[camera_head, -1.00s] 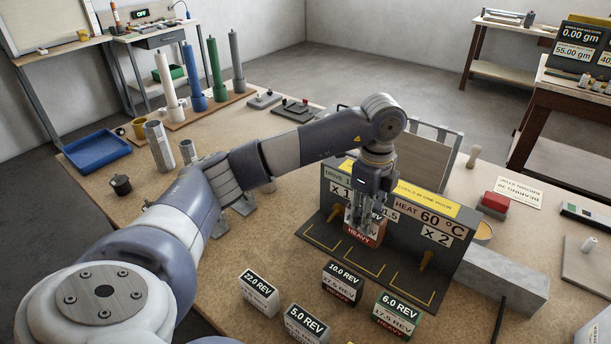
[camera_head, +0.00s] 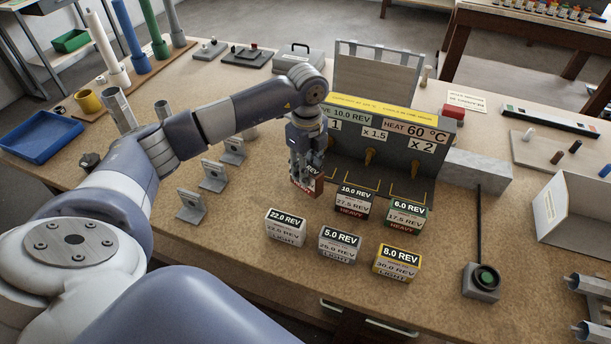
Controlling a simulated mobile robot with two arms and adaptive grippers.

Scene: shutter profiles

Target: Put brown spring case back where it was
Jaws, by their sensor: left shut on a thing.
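My left gripper (camera_head: 305,160) points down and is shut on the brown spring case (camera_head: 308,184). The fingers hide much of the case; its lower part shows a brownish-red band with a partly covered label. The case is just left of the dark 10.0 REV case (camera_head: 352,203), in front of the left end of the grey stand (camera_head: 395,153). I cannot tell whether it touches the table. The green 6.0 REV case (camera_head: 407,216) stands right of the dark one. My right gripper is not in view.
In front are the 22.0 REV case (camera_head: 286,228), the 5.0 REV case (camera_head: 339,245) and the yellow 8.0 REV case (camera_head: 397,263). Grey brackets (camera_head: 213,176) stand to the left. A button box (camera_head: 482,281) is at right. Bare table lies left of the 22.0 REV case.

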